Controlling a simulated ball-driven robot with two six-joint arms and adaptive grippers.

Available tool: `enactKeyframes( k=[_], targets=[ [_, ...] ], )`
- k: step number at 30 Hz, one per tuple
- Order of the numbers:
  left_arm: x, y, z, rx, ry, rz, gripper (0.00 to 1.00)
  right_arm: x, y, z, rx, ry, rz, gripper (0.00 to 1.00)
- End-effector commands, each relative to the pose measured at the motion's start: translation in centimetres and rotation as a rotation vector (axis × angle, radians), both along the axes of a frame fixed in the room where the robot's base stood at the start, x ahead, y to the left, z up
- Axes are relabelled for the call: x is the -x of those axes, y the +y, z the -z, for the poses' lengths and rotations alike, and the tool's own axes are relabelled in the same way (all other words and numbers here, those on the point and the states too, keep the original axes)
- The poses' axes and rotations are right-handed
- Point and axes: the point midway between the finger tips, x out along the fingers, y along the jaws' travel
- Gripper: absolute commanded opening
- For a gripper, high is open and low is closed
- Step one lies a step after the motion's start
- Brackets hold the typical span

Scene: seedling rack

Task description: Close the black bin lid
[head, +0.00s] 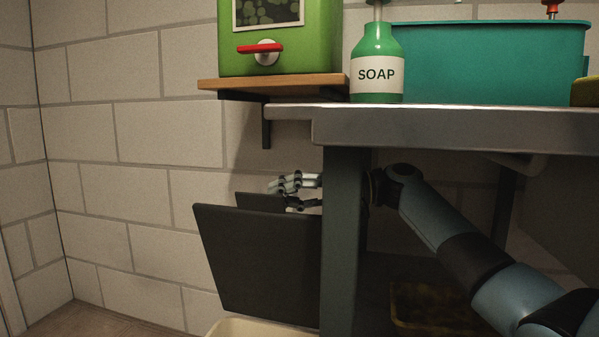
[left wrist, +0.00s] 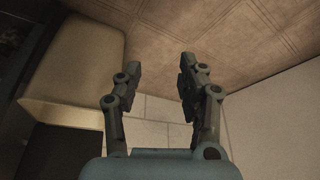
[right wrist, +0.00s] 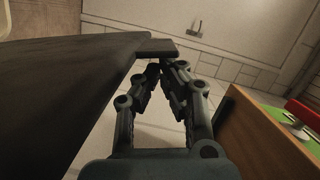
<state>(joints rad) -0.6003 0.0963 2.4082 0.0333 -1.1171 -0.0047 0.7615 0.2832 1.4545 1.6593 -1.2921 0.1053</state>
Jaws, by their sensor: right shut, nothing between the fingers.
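The black bin lid (head: 256,262) stands raised and steeply tilted above the cream bin (head: 248,328), whose rim just shows at the bottom of the head view. A smaller dark panel (head: 257,202) shows behind its top edge. My right gripper (head: 279,190) reaches in from behind the table leg, its fingers pointing left just above the lid's top edge. In the right wrist view its fingertips (right wrist: 158,74) are together and empty, with the dark lid (right wrist: 65,95) close on the left; contact is unclear. My left gripper (left wrist: 155,72) is open and empty near the cream bin (left wrist: 85,58).
A metal table (head: 440,125) with a thick dark leg (head: 345,240) stands in front of my right forearm. A soap bottle (head: 376,70), teal tub (head: 490,60) and green dispenser (head: 280,40) sit above. Open floor lies left of the bin.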

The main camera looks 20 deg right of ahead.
Motion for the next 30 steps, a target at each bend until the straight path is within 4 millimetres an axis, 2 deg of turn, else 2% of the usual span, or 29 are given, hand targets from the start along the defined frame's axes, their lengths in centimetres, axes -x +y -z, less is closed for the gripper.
enactKeyframes(
  k=[1,4,11,18,24,30],
  targets=[
    [0.1,0.0,-1.4,-0.001,0.028,0.002,0.40,0.9,0.6,-0.4,0.012,-0.023,-0.002,0.00],
    [1.0,0.0,-2.5,-0.003,0.101,0.003,0.40,2.4,1.6,0.1,0.044,-0.071,-0.001,0.00],
    [1.8,0.6,-0.5,-0.016,0.142,-0.004,0.40,6.7,4.6,2.2,0.136,-0.207,-0.001,0.00],
    [1.8,0.4,-0.4,-0.014,0.137,-0.003,0.40,10.5,7.1,5.0,0.227,-0.338,0.000,0.00],
    [1.5,0.2,-1.2,-0.008,0.121,0.000,0.40,12.2,8.2,6.5,0.322,-0.476,0.001,0.00],
    [1.4,0.1,-1.5,-0.006,0.112,0.002,0.40,12.9,8.7,7.1,0.364,-0.539,0.001,0.00]
  ],
)
